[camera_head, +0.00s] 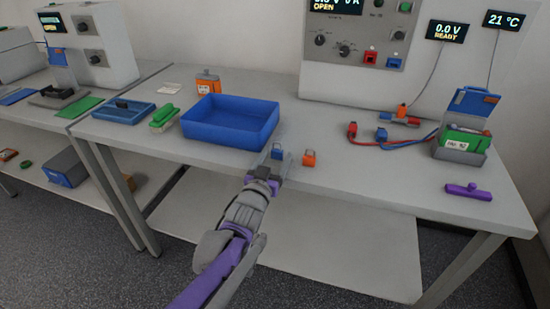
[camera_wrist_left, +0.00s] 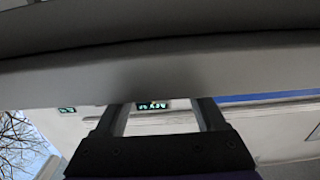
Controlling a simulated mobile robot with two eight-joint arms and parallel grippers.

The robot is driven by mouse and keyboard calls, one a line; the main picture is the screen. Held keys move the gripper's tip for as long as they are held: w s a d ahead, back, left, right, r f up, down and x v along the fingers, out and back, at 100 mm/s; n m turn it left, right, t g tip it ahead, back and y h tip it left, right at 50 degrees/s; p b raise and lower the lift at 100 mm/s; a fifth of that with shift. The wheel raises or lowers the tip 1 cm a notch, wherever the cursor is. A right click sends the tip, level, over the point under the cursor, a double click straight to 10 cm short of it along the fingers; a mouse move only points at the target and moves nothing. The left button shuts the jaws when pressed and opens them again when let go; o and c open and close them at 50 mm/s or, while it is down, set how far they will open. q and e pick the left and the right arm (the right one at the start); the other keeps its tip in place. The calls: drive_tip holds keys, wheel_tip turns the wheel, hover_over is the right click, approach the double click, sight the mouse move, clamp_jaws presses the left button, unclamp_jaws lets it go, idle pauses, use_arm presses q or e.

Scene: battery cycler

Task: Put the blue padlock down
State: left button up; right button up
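My left gripper (camera_head: 272,157) reaches in from below, at the bench's front edge. In the left wrist view its two dark fingers (camera_wrist_left: 160,118) stand well apart, with no padlock visible between them; a pale band hides their tips. I cannot tell whether the padlock touches the fingers. A small orange padlock (camera_head: 309,158) stands to the right of the blue one. My right gripper is not in view.
A blue open bin (camera_head: 230,138) stands just left of the padlocks. Red and blue cables (camera_head: 375,142), a battery in a holder (camera_head: 461,143) and a purple handle-like piece (camera_head: 468,191) lie to the right. The bench's front middle (camera_head: 385,185) is clear.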

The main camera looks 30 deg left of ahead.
use_arm(q)
drive_tip(key=shift+r, duration=0.1)
drive_tip(key=shift+s+r, duration=0.1)
drive_tip(key=shift+s, duration=0.15)
drive_tip(key=p+v, duration=0.3)
drive_tip(key=v, duration=0.9)
drive_tip(key=s+d+f+m+g+h, duration=0.1)
drive_tip(key=s+d+f+g+h, duration=0.1)
drive_tip(key=s+d+f+g, duration=0.4)
drive_tip(key=s+d+f+m+g+h, duration=0.1)
drive_tip(key=s+d+f+g+h, duration=0.1)
drive_tip(key=s+d+f+g, duration=0.4)
drive_tip(key=s+f, duration=0.5)
drive_tip(key=s, duration=0.1)
drive_tip(key=shift+s+f+m+g, duration=0.2)
drive_tip(key=shift+s+m+g, duration=0.05)
drive_tip(key=shift+m+g, duration=0.15)
